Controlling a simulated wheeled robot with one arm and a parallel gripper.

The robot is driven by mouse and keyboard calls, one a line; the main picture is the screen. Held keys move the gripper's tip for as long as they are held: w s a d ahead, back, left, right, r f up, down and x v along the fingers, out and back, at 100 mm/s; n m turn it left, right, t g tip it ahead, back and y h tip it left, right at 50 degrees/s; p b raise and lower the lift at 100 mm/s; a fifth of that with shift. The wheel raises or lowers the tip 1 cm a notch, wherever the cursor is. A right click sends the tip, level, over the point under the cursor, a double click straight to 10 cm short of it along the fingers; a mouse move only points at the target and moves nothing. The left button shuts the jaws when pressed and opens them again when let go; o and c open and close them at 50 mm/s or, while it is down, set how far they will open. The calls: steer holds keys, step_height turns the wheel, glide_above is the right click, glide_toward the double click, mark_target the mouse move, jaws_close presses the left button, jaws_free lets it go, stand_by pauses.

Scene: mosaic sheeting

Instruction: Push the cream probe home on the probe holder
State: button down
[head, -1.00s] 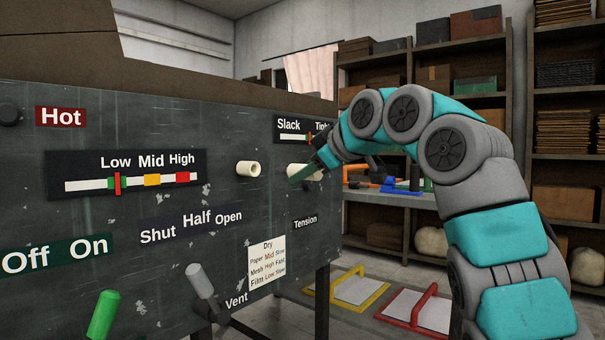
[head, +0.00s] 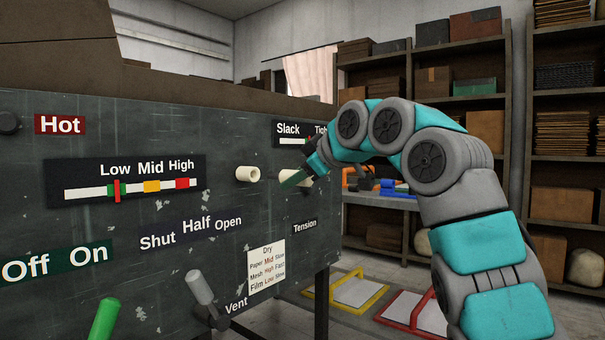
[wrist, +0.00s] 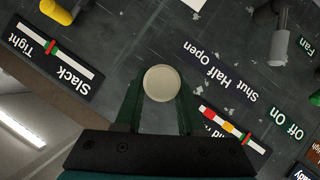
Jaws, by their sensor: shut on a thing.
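The cream probe (wrist: 162,84) shows nearly end-on as a round pale disc in the wrist view. My gripper (wrist: 160,82) is shut on it, with one dark green finger on each side. In the head view my gripper (head: 292,181) is in front of the panel, and its fingers hide most of the probe. A cream hollow tube (head: 247,174), which looks like the probe holder, sticks out of the panel just left of my gripper. In the head view a small gap shows between them. In the wrist view the tube is hidden behind the probe.
The dark panel (head: 150,215) carries a Slack/Tight scale, which also shows in the wrist view (wrist: 52,62). A grey Vent lever (head: 200,288) and a green handle (head: 104,320) stick out lower left. Shelves (head: 470,98) stand behind on the right.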

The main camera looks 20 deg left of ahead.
mark_target(289, 171)
steer(key=shift+w+a+p, duration=0.35)
steer(key=shift+a+p, duration=0.1)
steer(key=shift+a, duration=0.35)
steer(key=shift+w+a+p, duration=0.3)
steer(key=shift+a+p, duration=0.1)
steer(key=shift+a, duration=0.4)
steer(key=shift+w+a+r+p, duration=0.1)
steer(key=shift+w+a+p, duration=0.25)
steer(key=shift+a+p, duration=0.45)
steer(key=shift+w+a+f+p, duration=0.1)
steer(key=shift+w+a+p, duration=0.25)
steer(key=shift+a+p, duration=0.4)
steer(key=shift+w+a+r+p, duration=0.1)
steer(key=shift+w+a+p, duration=0.35)
steer(key=shift+a, duration=0.55)
stand_by(0.7)
steer(key=shift+c, duration=2.2)
jaws_free()
steer(key=shift+s, duration=0.1)
steer(key=b+v, duration=0.1)
steer(key=v, duration=0.6)
steer(key=shift+s+d, duration=0.2)
steer(key=shift+d, duration=0.1)
